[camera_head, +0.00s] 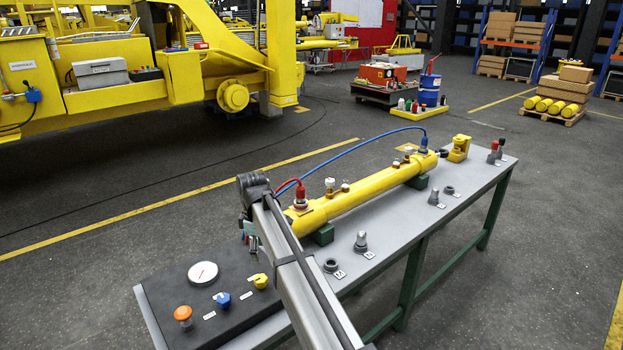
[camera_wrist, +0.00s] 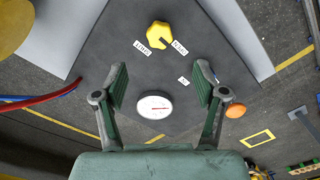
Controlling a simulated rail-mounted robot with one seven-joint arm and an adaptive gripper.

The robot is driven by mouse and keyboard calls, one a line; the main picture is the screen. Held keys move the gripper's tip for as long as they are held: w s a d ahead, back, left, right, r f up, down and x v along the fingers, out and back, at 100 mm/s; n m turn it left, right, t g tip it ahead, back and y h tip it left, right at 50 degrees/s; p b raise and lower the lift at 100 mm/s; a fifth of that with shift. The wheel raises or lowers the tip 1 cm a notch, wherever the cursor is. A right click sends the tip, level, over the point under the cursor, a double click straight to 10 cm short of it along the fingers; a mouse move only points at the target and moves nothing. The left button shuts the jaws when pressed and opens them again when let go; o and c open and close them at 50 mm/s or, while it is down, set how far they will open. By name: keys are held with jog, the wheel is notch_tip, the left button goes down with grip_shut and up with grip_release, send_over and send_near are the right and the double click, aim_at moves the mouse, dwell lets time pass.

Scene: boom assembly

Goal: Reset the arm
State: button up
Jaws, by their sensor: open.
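My gripper (camera_wrist: 161,78) is open and empty in the wrist view, with its green-padded fingers apart above the dark control panel (camera_wrist: 125,40). The yellow knob (camera_wrist: 160,35) shows beyond the fingertips, and the white round gauge (camera_wrist: 154,106) lies between the fingers. The orange button (camera_wrist: 236,110) is to the right of the right finger. In the head view my arm hides most of my gripper (camera_head: 250,230). There the panel (camera_head: 185,325) carries the gauge (camera_head: 202,273), orange button (camera_head: 183,315), blue knob (camera_head: 223,299) and yellow knob (camera_head: 260,281).
A yellow cylinder (camera_head: 365,193) with red and blue hoses (camera_head: 350,146) lies on the grey workbench (camera_head: 470,195), close to my arm. Small fittings and a yellow part (camera_head: 459,148) stand along the bench. A yellow machine (camera_head: 120,60) stands behind. Floor between them is clear.

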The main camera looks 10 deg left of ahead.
jog(key=s+d+f+m, duration=0.35)
jog(key=d+f, duration=0.55)
jog(key=d, duration=0.3)
jog(key=s+d+f+m, duration=0.2)
jog(key=d+f+m, duration=0.3)
jog(key=d+f, duration=0.55)
jog(key=s+d+f+m, duration=0.45)
jog(key=s+d, duration=0.35)
jog(key=d, duration=0.3)
jog(key=s+d+f+m, duration=0.4)
jog(key=s+d+m, duration=0.2)
jog(key=s+d, duration=0.35)
jog(key=s+f+g, duration=0.3)
jog(key=s+f, duration=0.6)
jog(key=s, duration=0.4)
jog(key=s+f+g, duration=0.3)
jog(key=s+f, duration=0.6)
jog(key=s, duration=0.5)
jog(key=shift+d+f+n+g, duration=0.15)
jog(key=shift+f+n+g, duration=0.15)
jog(key=shift+g, duration=0.1)
